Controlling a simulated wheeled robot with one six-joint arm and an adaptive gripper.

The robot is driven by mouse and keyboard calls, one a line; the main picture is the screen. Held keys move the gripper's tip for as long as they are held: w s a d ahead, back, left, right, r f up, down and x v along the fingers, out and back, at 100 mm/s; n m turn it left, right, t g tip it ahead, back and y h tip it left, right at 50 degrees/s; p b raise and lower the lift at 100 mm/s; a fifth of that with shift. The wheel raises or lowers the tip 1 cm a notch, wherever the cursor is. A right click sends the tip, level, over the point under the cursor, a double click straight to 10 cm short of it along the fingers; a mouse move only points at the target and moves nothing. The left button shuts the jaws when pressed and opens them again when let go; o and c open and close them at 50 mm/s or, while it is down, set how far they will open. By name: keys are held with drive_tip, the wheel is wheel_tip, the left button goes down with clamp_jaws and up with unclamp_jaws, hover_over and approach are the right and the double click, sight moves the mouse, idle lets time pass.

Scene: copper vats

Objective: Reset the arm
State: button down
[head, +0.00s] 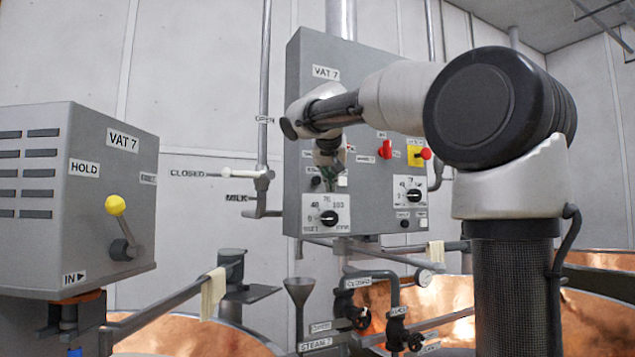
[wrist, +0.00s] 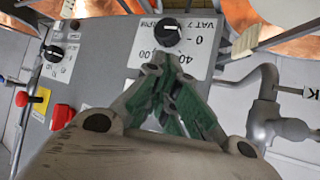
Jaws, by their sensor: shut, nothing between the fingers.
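My arm reaches from the right of the head view across the front of the grey VAT 7 control panel (head: 345,85). My gripper (head: 331,180) points down in front of the panel's lower left part, above a dial (head: 329,217). In the wrist view my gripper (wrist: 160,62) has its green-padded fingers closed together with nothing between them. The fingertips appear close to the black dial knob (wrist: 168,32); I cannot tell whether they touch it.
A red switch (head: 385,149) and a red button on a yellow plate (head: 423,153) are on the panel. A grey box (head: 85,200) with a yellow-knobbed lever (head: 116,206) stands left. Pipes, valves (head: 397,332) and copper vats (head: 200,338) lie below.

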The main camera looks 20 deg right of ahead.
drive_tip(key=s+a+f+n+g+y, duration=0.1)
drive_tip(key=s+f+n, duration=0.2)
drive_tip(key=f, duration=0.5)
drive_tip(key=s+a+f+n+g+y, duration=0.1)
drive_tip(key=s+f+n+g, duration=0.15)
drive_tip(key=f, duration=0.45)
drive_tip(key=s+f+y, duration=0.1)
drive_tip(key=s+f, duration=0.9)
drive_tip(key=s, duration=0.4)
drive_tip(key=s+f+g+y, duration=0.1)
drive_tip(key=s+f+y, duration=0.1)
drive_tip(key=s+f, duration=0.7)
drive_tip(key=shift+s+a+f, duration=0.4)
drive_tip(key=shift+s, duration=2)
drive_tip(key=shift+g, duration=0.35)
